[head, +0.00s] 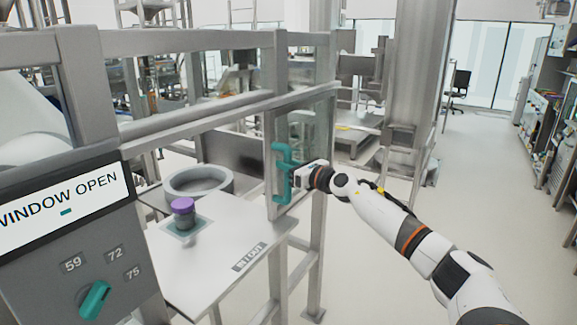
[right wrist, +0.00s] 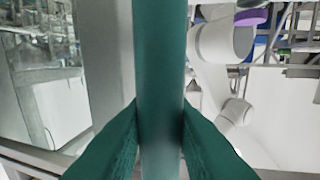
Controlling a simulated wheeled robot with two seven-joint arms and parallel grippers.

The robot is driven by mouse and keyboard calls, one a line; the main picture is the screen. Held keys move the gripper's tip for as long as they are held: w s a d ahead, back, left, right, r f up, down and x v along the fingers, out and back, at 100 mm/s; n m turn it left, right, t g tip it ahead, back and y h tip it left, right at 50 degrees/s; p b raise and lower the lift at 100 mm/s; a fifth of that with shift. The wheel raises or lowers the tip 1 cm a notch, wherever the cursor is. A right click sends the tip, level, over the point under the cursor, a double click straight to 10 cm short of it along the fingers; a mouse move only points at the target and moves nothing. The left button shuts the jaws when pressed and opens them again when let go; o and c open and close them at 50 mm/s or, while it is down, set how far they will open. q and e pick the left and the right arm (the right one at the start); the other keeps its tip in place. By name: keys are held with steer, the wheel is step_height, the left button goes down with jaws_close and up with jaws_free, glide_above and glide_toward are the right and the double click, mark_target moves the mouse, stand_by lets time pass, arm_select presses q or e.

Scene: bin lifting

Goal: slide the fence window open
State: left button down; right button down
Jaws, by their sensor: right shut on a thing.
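The fence window (head: 310,130) is a clear pane in a grey metal frame at the right end of the fence opening. The opening to its left is uncovered. A teal upright handle (head: 281,160) is on the window's frame. My right gripper (head: 290,181) is shut on this handle. In the right wrist view, the handle (right wrist: 160,60) runs upright between the two teal fingers of the right gripper (right wrist: 160,108), which touch it on both sides. My left gripper is not in view.
A grey panel (head: 90,250) at the left reads "WINDOW OPEN" and has a teal knob (head: 95,300). Behind the opening, a pale table (head: 205,260) holds a purple-capped container (head: 184,214) and stands near a grey ring (head: 200,182). Floor at the right is clear.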

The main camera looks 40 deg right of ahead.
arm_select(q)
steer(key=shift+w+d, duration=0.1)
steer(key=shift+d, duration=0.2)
arm_select(e)
steer(key=shift+w+d, duration=0.15)
steer(key=shift+d, duration=0.2)
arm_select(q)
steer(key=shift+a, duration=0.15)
arm_select(e)
steer(key=c, duration=1.3)
jaws_free()
arm_select(q)
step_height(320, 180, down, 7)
steer(key=b, duration=0.6)
steer(key=shift+b, duration=0.35)
arm_select(e)
steer(key=s, duration=0.4)
steer(key=s+d, duration=0.1)
steer(key=s, duration=0.3)
steer(key=s+d, duration=0.1)
steer(key=s, duration=0.3)
